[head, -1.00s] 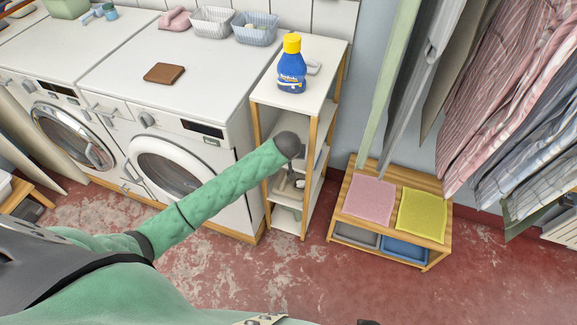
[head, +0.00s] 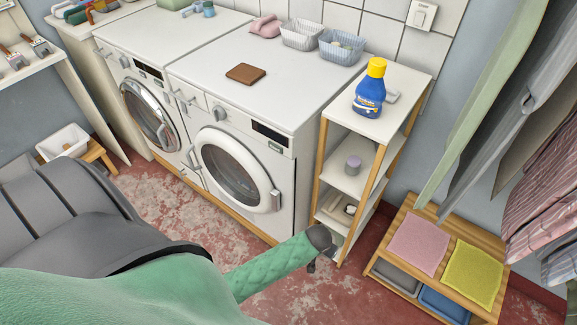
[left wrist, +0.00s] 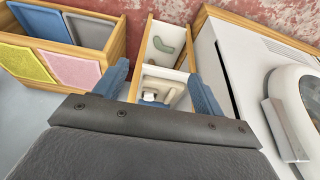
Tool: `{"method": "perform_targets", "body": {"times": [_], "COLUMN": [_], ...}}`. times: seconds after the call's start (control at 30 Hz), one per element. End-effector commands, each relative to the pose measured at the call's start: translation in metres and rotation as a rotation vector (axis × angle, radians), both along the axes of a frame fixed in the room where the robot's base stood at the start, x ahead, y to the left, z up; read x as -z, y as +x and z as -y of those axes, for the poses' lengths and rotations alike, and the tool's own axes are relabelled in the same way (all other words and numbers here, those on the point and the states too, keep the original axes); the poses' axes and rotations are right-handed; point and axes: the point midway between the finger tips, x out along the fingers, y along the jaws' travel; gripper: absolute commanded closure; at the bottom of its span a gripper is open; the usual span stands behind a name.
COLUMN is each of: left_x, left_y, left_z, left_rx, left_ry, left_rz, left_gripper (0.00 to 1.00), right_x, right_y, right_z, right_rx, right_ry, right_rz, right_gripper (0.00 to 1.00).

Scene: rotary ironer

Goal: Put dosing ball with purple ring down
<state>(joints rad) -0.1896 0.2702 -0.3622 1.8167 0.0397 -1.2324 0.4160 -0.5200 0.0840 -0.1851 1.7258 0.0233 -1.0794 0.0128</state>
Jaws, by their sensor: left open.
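A small pale object with a purple-grey top, which looks like the dosing ball with purple ring (head: 353,165), stands on the shelf below the top of the narrow shelf unit (head: 345,184). My left forearm (head: 268,270) ends low in front of that unit, apart from the ball; its fingers are mostly hidden in the head view. In the left wrist view my left gripper (left wrist: 161,86) is open, with nothing held between its blue fingers. The unit's lower shelves and small items show beyond the fingers. My right gripper is out of view.
A blue bottle with yellow cap (head: 370,90) stands on the unit's top. The white washing machine (head: 232,170) is close on the left. A low wooden bench (head: 415,214) with pink and yellow cloths stands on the right, under hanging shirts (head: 550,200). Red floor lies between.

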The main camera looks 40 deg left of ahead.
Motion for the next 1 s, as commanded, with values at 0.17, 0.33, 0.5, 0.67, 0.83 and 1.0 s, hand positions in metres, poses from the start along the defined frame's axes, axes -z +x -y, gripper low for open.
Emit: {"method": "perform_targets", "body": {"times": [0.17, 0.33, 0.5, 0.67, 0.83, 1.0], "left_x": [0.065, 0.109, 0.132, 0.137, 0.137, 0.137], "left_y": [-0.090, -0.169, -0.218, -0.231, -0.231, -0.231], "left_z": [0.006, 0.008, 0.009, 0.009, 0.009, 0.009], "left_rx": [0.066, 0.123, 0.157, 0.167, 0.168, 0.167], "left_ry": [-0.015, -0.024, -0.027, -0.027, -0.027, -0.027], "left_rz": [-0.097, -0.168, -0.209, -0.220, -0.220, -0.220], "left_gripper": [0.30, 0.30, 0.30, 0.30, 0.30, 0.30], "right_x": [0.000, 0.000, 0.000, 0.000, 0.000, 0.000], "right_y": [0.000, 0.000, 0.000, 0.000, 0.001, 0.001], "right_z": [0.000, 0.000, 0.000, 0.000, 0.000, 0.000], "right_rx": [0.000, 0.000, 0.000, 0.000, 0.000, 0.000], "right_ry": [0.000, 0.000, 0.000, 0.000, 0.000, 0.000], "right_rz": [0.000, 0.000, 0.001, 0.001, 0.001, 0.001], "right_gripper": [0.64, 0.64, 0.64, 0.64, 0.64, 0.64]}}
